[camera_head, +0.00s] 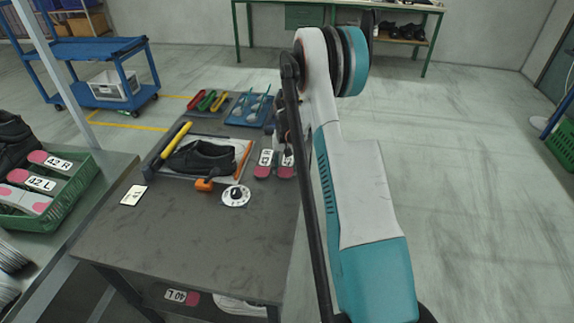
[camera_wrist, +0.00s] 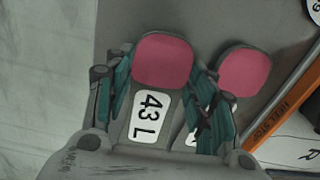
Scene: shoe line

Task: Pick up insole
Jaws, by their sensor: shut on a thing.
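A grey insole with a pink end, labelled 43 L (camera_wrist: 162,60), is between the teal fingers of my gripper (camera_wrist: 158,78) in the wrist view. The fingers are shut on its two sides. A second pink-ended insole (camera_wrist: 248,72) lies close beside it on the right, its label partly hidden by a finger. In the head view the held insole (camera_head: 286,171) is at the table's right edge, partly hidden by my arm, and the second one (camera_head: 264,163) is just left of it. I cannot tell whether the held insole touches the table.
A tray with a black shoe (camera_head: 200,157) is left of the insoles, with an orange strip (camera_head: 243,160) between. A white dial (camera_head: 236,195) lies in front. A green crate (camera_head: 77,200) of insoles stands left. The table's front (camera_head: 200,245) is clear.

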